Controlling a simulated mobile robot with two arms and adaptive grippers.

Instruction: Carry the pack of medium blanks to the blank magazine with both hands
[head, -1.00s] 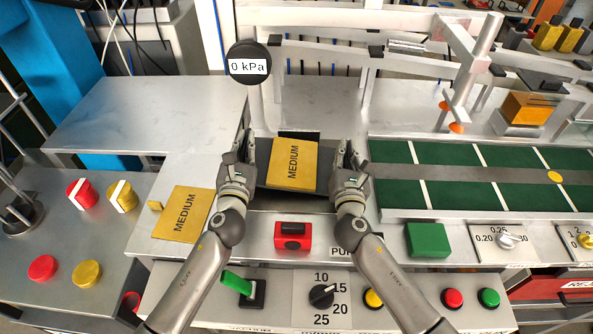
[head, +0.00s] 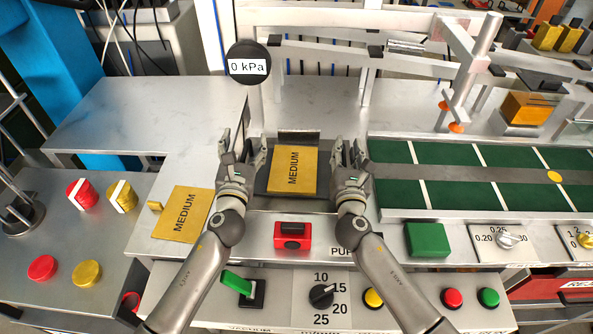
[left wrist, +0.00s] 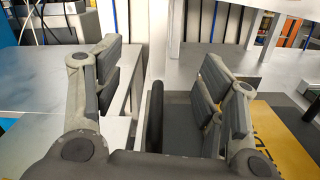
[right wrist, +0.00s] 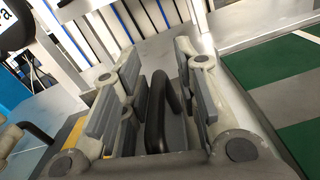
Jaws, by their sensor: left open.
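The pack of medium blanks (head: 295,168), yellow with the word MEDIUM, lies level on a dark tray-like base (head: 262,184) with a dark upright plate (head: 299,136) behind it. I cannot tell which dark parts belong to the magazine.
A flat yellow MEDIUM plate (head: 183,213) lies on the left table. A 0 kPa gauge (head: 248,64) stands behind my left gripper. A green conveyor (head: 470,180) runs to the right. A red button box (head: 293,236) sits in front. The table at back left is clear.

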